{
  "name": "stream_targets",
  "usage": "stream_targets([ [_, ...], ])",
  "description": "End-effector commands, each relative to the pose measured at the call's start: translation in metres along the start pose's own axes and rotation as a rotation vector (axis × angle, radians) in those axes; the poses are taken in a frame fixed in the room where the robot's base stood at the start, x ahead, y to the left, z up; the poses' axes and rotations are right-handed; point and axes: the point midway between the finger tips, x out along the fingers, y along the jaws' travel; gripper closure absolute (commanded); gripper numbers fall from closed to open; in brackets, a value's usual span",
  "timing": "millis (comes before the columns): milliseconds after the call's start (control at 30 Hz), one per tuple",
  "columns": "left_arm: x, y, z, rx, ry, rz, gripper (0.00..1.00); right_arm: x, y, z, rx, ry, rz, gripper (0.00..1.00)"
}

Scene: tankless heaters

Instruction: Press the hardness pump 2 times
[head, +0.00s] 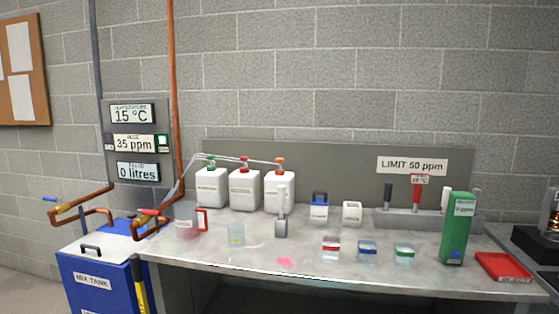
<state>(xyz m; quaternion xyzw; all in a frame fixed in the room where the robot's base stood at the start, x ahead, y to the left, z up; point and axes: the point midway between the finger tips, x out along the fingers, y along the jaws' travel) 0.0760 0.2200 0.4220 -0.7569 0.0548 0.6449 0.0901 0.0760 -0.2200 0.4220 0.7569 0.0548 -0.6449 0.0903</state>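Three white jugs stand in a row at the back left of the bench, each with a pump top and thin tubing. The left jug (210,188) has a green top (210,161), the middle jug (244,190) a red top (243,163), and the right jug (279,190) an orange top (280,160). Their labels are too small to read, so I cannot tell which is the hardness pump. A white and grey upright tool (281,212) stands before the right jug and partly covers it. Neither of my grippers is in view.
The grey bench (330,278) holds a clear red-handled jug (188,226), a beaker (236,235), several small colour-banded containers (367,251), a green meter (455,228) and a red tray (503,267). Displays (135,143) read 15 °C, 35 ppm, 0 litres. A blue mix tank (93,284) stands left.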

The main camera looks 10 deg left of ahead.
Motion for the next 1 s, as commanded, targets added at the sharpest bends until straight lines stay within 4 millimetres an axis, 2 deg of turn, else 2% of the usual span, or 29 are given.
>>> stream_targets([
  [67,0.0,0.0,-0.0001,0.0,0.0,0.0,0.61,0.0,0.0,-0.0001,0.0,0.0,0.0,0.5],
  [400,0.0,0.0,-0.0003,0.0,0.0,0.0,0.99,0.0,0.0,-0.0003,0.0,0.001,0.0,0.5],
  [1000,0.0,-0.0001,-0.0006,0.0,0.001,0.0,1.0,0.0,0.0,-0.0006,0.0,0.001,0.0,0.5],
])
